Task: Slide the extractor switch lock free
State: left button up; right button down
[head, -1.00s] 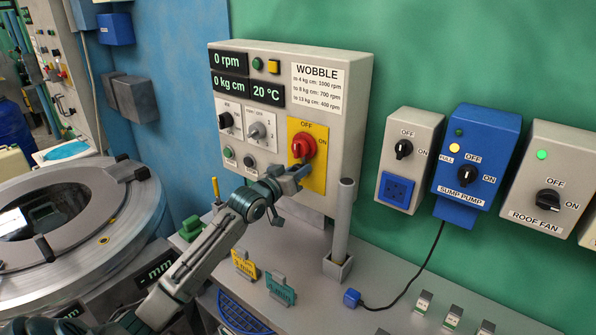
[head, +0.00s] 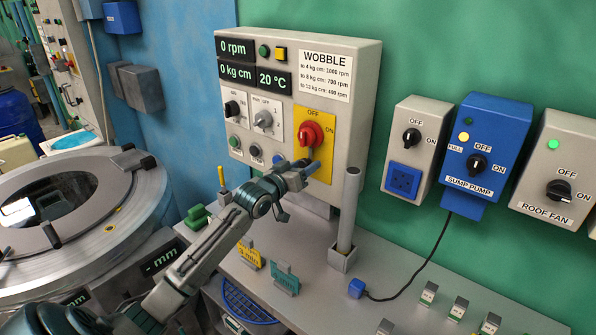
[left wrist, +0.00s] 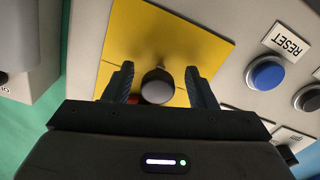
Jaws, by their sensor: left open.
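The red rotary extractor switch (head: 311,133) sits on a yellow plate (head: 323,160) on the grey control box, its plate marked OFF and ON. My left gripper (head: 308,168) is just below the switch, in front of the plate's lower part. In the left wrist view my open left gripper (left wrist: 160,76) has a finger on each side of a dark, round-ended piece (left wrist: 158,88), which looks like the lock. I cannot tell whether the fingers touch it. A bit of red shows beside the left finger. In the head view the gripper hides the lock. My right gripper is out of view.
A grey upright post (head: 349,210) stands on the bench close right of my gripper. A blue RESET button (left wrist: 267,73) shows in the wrist view. The round drum machine (head: 120,215) is at left. Switch boxes, including the sump pump (head: 470,150), hang at right.

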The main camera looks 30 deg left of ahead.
pick_arm(q)
jog(key=s+b, duration=0.2)
jog(key=s, duration=0.8)
jog(key=shift+s+a, duration=0.3)
jog(key=shift+a, duration=0.1)
